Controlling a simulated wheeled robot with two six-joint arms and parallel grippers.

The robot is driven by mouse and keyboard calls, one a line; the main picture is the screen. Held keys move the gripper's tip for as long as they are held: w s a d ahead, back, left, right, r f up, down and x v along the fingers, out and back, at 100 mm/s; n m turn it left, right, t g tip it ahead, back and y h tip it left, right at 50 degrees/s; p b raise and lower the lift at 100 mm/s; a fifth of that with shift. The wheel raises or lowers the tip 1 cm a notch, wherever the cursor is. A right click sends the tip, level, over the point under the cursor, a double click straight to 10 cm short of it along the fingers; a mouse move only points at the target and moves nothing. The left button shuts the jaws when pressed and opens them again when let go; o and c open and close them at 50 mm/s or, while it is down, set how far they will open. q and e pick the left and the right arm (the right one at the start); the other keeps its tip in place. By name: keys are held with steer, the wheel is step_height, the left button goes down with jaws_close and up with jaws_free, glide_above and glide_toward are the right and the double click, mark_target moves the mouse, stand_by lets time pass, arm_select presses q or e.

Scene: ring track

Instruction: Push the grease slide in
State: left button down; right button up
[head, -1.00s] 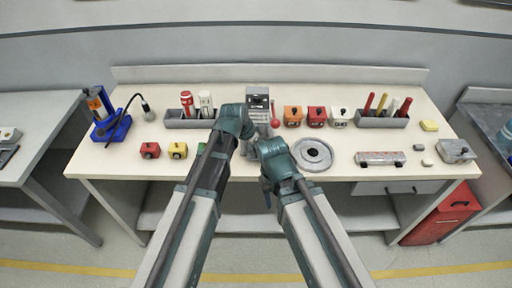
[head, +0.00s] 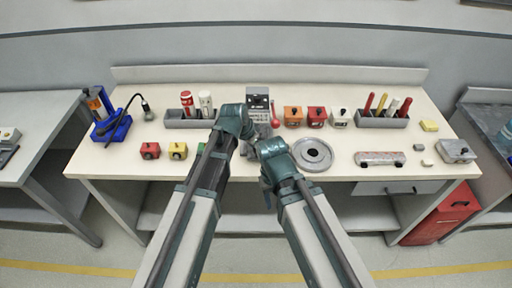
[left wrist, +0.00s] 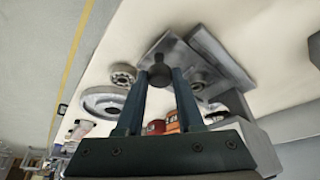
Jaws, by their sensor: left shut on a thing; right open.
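The grease station (head: 257,98) is a grey upright unit with a red-knobbed lever at the middle back of the bench. Its lower part is hidden behind my arms. In the left wrist view, a flat grey plate, seemingly the slide (left wrist: 153,48), lies ahead of my left gripper (left wrist: 160,76). The fingers are shut on a dark round knob (left wrist: 158,74) at the plate. How far in the slide sits cannot be told. In the head view my left gripper is hidden by its arm. My right gripper (head: 267,194) is open and empty near the bench's front edge.
A grey round track (head: 312,154) lies right of my right arm. Orange, red and white boxes (head: 317,116) stand behind it. A bearing ring (left wrist: 123,75) lies near the plate. Racks (head: 382,117) stand along the back.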

arm_select(q)
steer(key=w, duration=0.5)
steer(key=shift+s, duration=0.15)
steer(key=c, duration=0.6)
jaws_free()
steer(key=shift+o, duration=0.3)
steer(key=shift+r, duration=0.15)
